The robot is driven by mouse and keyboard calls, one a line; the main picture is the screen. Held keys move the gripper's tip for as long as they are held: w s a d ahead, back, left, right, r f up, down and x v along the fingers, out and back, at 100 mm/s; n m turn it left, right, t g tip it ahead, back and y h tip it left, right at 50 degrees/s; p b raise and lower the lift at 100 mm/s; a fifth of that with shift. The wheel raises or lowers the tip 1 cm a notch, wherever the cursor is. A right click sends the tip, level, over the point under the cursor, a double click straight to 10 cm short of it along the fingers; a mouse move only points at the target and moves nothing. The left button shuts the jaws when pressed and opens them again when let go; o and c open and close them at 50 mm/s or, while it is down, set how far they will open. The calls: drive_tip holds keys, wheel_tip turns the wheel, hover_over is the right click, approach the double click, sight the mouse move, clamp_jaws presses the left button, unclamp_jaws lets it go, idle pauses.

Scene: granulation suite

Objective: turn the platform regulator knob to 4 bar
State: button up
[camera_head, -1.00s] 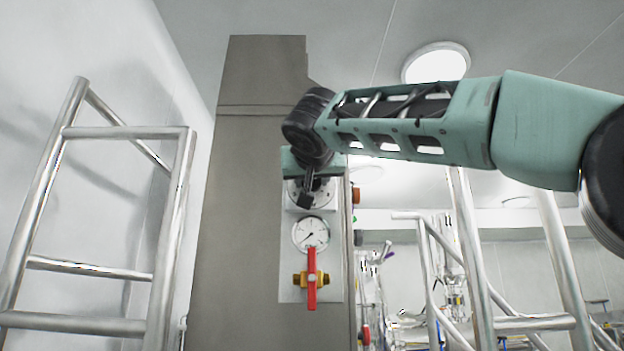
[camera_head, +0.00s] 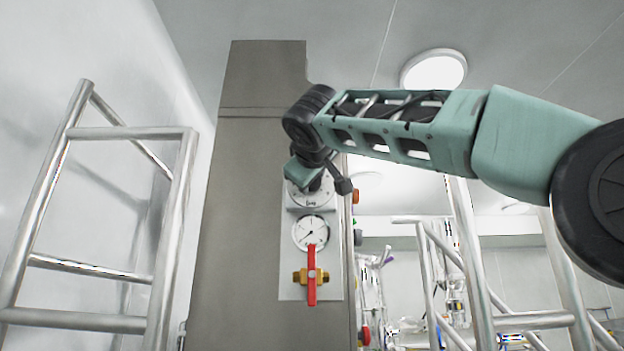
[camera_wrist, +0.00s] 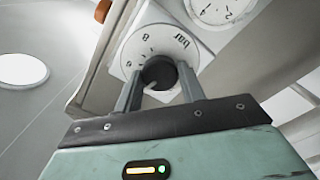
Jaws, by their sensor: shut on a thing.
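The regulator knob (camera_wrist: 158,70) is round and black, with a pale pointer line on its front face. It sits in the middle of a white dial (camera_wrist: 184,57) marked "bar", with several numbers partly hidden. In the wrist view the pointer slants toward the lower left; I cannot tell which number it meets. My gripper (camera_wrist: 160,80) is shut on the knob, one finger on each side. In the head view my gripper (camera_head: 314,182) covers the knob and part of the dial (camera_head: 308,199).
A round pressure gauge (camera_head: 310,233) and a red-handled brass valve (camera_head: 311,277) sit below the dial on the grey column (camera_head: 245,200). Steel railings (camera_head: 165,240) stand at left and other railings (camera_head: 475,260) at right.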

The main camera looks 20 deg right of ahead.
drive_tip(key=shift+n, duration=1.2)
drive_tip(key=o, duration=1)
drive_tip(key=shift+c, duration=0.2)
drive_tip(key=shift+s, duration=0.1)
drive_tip(key=b+v, duration=0.6)
drive_tip(key=v, duration=1.1)
